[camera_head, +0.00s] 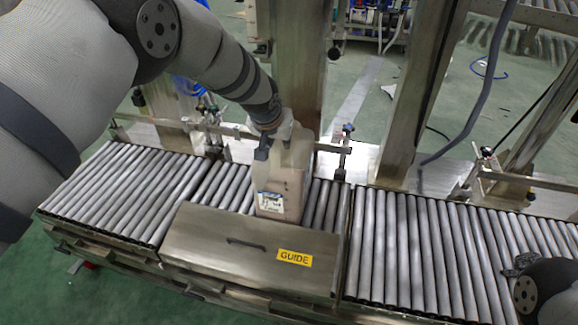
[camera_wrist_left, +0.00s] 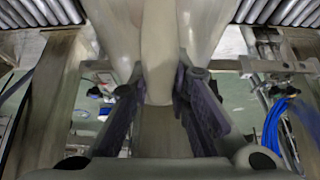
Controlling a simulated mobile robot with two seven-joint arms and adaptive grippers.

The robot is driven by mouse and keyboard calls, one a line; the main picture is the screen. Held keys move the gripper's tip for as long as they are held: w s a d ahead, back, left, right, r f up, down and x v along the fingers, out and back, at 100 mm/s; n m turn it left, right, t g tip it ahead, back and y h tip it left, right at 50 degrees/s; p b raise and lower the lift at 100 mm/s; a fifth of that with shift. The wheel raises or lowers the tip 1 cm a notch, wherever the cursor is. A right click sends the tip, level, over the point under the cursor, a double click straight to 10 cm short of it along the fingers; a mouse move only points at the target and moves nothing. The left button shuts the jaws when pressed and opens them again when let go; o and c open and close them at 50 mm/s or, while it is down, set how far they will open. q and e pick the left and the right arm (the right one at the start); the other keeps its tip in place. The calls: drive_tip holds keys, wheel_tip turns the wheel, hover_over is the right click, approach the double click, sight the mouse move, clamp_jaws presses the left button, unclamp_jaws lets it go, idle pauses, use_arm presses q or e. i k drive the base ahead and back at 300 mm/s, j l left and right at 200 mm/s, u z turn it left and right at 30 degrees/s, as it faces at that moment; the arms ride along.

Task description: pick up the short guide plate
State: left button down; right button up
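The guide plate is a brushed metal cover (camera_head: 215,250) with a dark handle (camera_head: 246,244) and a yellow GUIDE label. It lies along the front of the roller conveyor, with no gripper on it. A beige canister (camera_head: 284,185) with a white label stands upright behind it on the rollers. My left gripper (camera_head: 270,140) is at the canister's top. In the left wrist view, the two dark fingers (camera_wrist_left: 160,95) flank the canister's handle (camera_wrist_left: 158,50) and seem to touch it on both sides. I cannot make out a second, shorter plate. My right gripper does not show clearly.
Rollers extend left (camera_head: 120,185) and right (camera_head: 420,250) of the plate. Metal posts (camera_head: 420,85) and side rails with clamps (camera_head: 345,140) rise behind the conveyor. Part of my right arm (camera_head: 545,290) is at the lower right. Green floor lies in front.

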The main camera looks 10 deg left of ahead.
sight(298, 259)
drive_tip(key=l, duration=2.2)
